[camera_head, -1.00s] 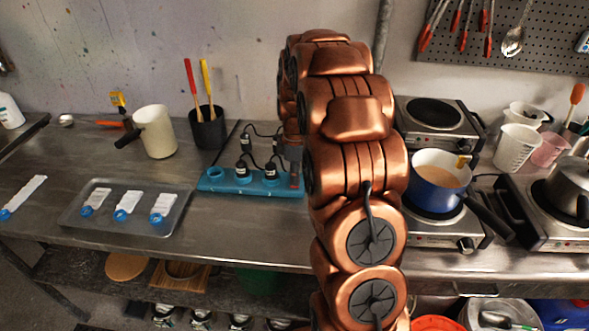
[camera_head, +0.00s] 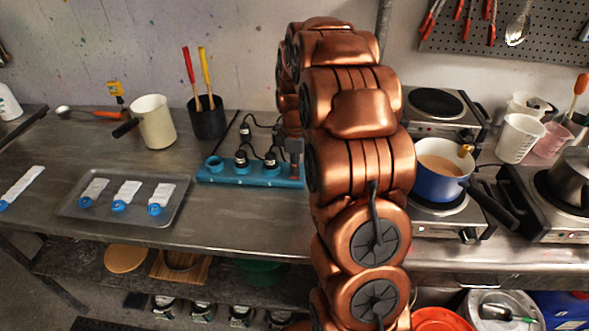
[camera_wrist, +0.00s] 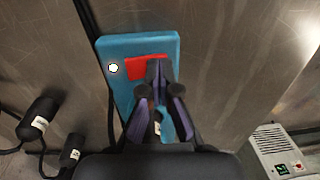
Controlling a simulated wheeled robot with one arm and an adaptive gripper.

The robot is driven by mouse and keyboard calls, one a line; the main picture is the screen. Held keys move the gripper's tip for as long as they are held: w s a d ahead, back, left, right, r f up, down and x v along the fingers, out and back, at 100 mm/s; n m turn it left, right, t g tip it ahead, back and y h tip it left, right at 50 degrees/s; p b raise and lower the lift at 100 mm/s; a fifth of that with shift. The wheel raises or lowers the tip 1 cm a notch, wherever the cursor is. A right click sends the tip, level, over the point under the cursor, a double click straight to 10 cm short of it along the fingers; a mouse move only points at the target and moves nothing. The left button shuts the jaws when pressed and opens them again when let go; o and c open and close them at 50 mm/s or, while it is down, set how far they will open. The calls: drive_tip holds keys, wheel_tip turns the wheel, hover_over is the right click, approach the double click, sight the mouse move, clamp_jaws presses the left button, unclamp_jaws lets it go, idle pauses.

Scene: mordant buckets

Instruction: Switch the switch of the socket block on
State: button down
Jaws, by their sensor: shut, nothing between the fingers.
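The teal socket block (camera_head: 215,175) lies on the steel bench, with its right end beside my arm in the head view. Black plugs with cords sit in some of its sockets. In the wrist view the block (camera_wrist: 150,45) shows its end with a red switch (camera_wrist: 135,72) and a small white round spot beside it. My gripper (camera_wrist: 157,70) is shut and empty, with its fingertips over the red switch and hiding part of it. Whether the tips touch the switch, and which way it is tilted, I cannot tell. In the head view my arm hides most of the gripper.
A metal tray (camera_head: 88,212) with several labelled white items lies left of the block. A black cup (camera_head: 207,122) with two handles and a cream jug (camera_head: 155,122) stand behind. A blue pot (camera_head: 437,185) sits on a hot plate at right.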

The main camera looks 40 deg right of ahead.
drive_tip(key=shift+w+d+r, duration=0.25)
drive_tip(key=shift+w+d, duration=0.15)
drive_tip(key=shift+w, duration=0.05)
drive_tip(key=shift+r, duration=0.2)
wheel_tip(320, 180, up, 14)
drive_tip(key=s+a+b, duration=0.1)
drive_tip(key=b, duration=0.1)
drive_tip(key=shift+s+f+b, duration=0.15)
drive_tip(key=shift+f+b, duration=0.1)
drive_tip(key=shift+b, duration=0.1)
drive_tip(key=shift+a, duration=0.1)
idle(0.5)
